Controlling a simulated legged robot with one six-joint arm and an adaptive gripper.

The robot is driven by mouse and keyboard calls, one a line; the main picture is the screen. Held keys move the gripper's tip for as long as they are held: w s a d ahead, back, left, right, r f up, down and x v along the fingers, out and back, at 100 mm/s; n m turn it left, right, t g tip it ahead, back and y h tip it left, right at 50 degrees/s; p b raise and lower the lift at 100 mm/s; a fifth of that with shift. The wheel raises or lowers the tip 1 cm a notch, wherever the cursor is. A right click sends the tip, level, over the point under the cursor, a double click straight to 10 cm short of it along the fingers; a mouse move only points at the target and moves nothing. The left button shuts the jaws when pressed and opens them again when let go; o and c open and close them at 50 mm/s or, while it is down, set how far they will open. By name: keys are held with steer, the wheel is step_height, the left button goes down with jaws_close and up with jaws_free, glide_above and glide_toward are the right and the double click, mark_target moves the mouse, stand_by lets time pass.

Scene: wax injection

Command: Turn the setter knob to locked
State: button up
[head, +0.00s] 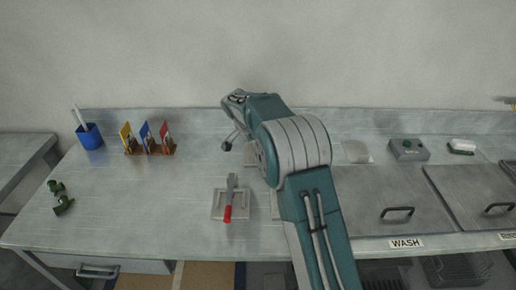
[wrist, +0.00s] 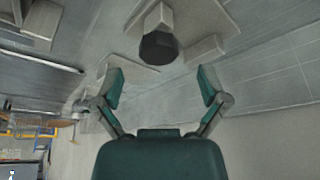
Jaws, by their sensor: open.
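A dark, faceted knob (wrist: 158,48) shows at the top middle of the wrist view, with a pale block (wrist: 160,17) against it. I take it to be the setter knob; I cannot read its setting. My gripper (wrist: 160,82) is open, its two teal fingers spread wide with nothing between them. The knob lies beyond the fingertips, roughly centred between them and apart from both. In the head view my arm hides most of the knob's area; a pale plate edge (head: 250,156) shows beside it.
A red-handled clamp (head: 229,204) stands on a plate in front of my arm. A card rack (head: 150,149), a blue cup (head: 89,137) and green parts (head: 62,203) are at left. A button box (head: 408,150) and lidded basins (head: 387,203) are at right. The left-middle bench is clear.

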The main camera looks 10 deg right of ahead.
steer(key=v, duration=0.8)
steer(key=shift+a+r, duration=0.25)
steer(key=shift+a, duration=0.05)
steer(key=shift+s, duration=0.1)
